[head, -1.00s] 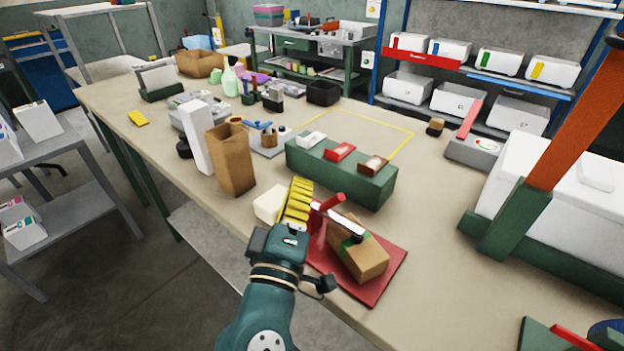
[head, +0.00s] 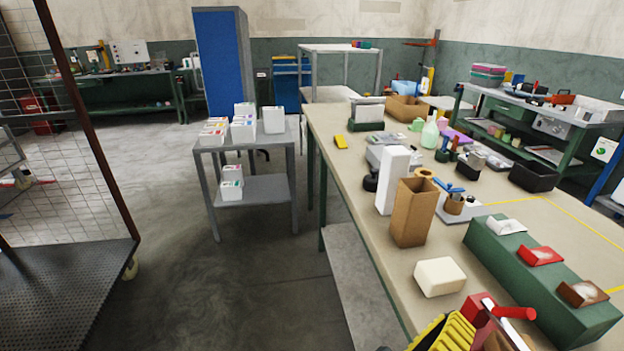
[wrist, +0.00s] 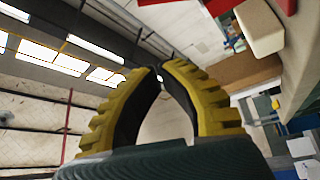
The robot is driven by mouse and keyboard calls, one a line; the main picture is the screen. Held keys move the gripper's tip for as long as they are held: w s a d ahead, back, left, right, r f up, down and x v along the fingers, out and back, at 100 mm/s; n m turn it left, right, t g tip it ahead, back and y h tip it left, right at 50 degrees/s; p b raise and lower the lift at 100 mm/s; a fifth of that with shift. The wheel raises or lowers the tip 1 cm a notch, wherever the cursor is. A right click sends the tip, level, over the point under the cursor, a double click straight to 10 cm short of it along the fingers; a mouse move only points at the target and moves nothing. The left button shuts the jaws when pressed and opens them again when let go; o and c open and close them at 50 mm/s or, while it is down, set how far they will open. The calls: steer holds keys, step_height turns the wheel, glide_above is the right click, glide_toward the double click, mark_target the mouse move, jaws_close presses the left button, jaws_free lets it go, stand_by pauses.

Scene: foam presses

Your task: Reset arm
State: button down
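My gripper (head: 450,335) has ribbed yellow fingers and shows at the bottom edge of the head view, above the near edge of the workbench (head: 335,150). In the wrist view its fingertips (wrist: 160,68) meet, with an empty gap between the bowed fingers behind them, so it is shut on nothing. A cream block (head: 440,277) lies on the bench just beyond the gripper, apart from it. A red-handled tool (head: 513,312) is right beside the gripper; its lower part is cut off by the frame. Most of my arm is out of view.
An open brown carton (head: 413,212) and a tall white box (head: 391,180) stand beyond the cream block.

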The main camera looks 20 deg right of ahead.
steer(key=w+a+r+m+t+y+p, duration=0.1)
steer(key=w+a+r+t+y+p, duration=0.15)
steer(key=r+p, duration=0.5)
steer(key=w+a+r+m+t+y+p, duration=0.15)
steer(key=r+t+p, duration=0.25)
steer(key=r, duration=0.6)
steer(key=a+r+n+t+y+p, duration=0.1)
steer(key=a+r+n+t+y, duration=0.1)
steer(key=a+r+t+y, duration=0.45)
steer(key=a+r+n+t+y+p, duration=0.1)
steer(key=a+r+n+t+y, duration=0.2)
steer(key=a+y, duration=0.55)
step_height(320, 180, up, 39)
steer(key=w+m+p, duration=0.1)
steer(key=m+p, duration=0.1)
steer(key=p, duration=3.7)
step_height(320, 180, down, 32)
steer(key=a+b, duration=0.1)
steer(key=b, duration=3.1)
steer(key=shift+r+n, duration=0.25)
steer(key=shift+n, duration=0.1)
steer(key=shift+b, duration=0.3)
